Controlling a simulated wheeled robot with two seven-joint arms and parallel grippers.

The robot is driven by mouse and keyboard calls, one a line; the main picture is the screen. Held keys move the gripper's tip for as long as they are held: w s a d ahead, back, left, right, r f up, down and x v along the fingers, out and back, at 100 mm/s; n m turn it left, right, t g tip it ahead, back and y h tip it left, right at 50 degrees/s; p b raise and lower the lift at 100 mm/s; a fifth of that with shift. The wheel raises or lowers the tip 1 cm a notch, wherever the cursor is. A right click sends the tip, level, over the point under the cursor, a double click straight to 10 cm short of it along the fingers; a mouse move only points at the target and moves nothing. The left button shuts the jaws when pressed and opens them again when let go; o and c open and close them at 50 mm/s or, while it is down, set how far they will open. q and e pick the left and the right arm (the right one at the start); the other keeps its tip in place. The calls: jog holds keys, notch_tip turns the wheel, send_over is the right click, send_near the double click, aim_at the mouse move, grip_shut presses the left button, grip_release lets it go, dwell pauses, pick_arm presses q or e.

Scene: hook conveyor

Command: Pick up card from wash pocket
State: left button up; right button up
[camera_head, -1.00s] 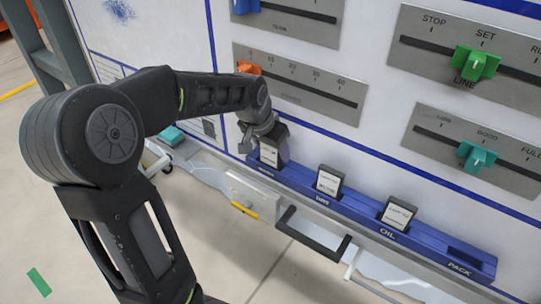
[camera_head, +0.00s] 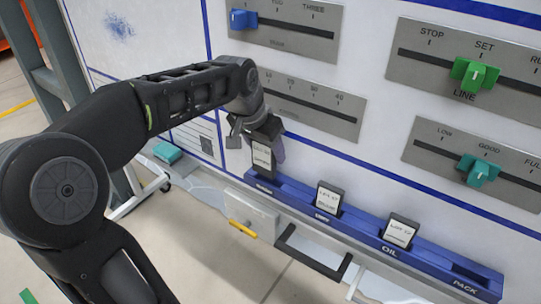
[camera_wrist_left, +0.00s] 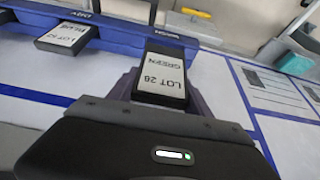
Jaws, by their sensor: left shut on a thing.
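My left gripper (camera_head: 262,146) is shut on a dark card with a white label (camera_head: 262,158) at the left end of the blue rack. In the left wrist view this card (camera_wrist_left: 162,72) reads "LOT 28 GREEN" and sits between the two fingers (camera_wrist_left: 163,100). The card is roughly upright, with its lower end at the leftmost pocket (camera_head: 264,187). I cannot tell whether that end is clear of the pocket. The pocket's label is too small to read surely. My right gripper is not in view.
Two other cards stand in the blue rack (camera_head: 360,228), a middle one (camera_head: 328,198) and one at OIL (camera_head: 399,232). The PACK pocket (camera_head: 470,275) is empty. A black handle (camera_head: 312,255) sits below the rack. Slider panels (camera_head: 300,98) are on the wall above.

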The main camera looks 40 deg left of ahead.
pick_arm(q)
jog(key=s+b, duration=0.1)
jog(key=s, duration=0.7)
jog(key=s+b, duration=0.2)
jog(key=s, duration=0.6)
jog(key=shift+s+d, duration=0.2)
jog(key=shift+s, duration=0.2)
jog(key=shift+s+b, duration=0.3)
jog(key=shift+s, duration=0.3)
jog(key=shift+a, duration=0.1)
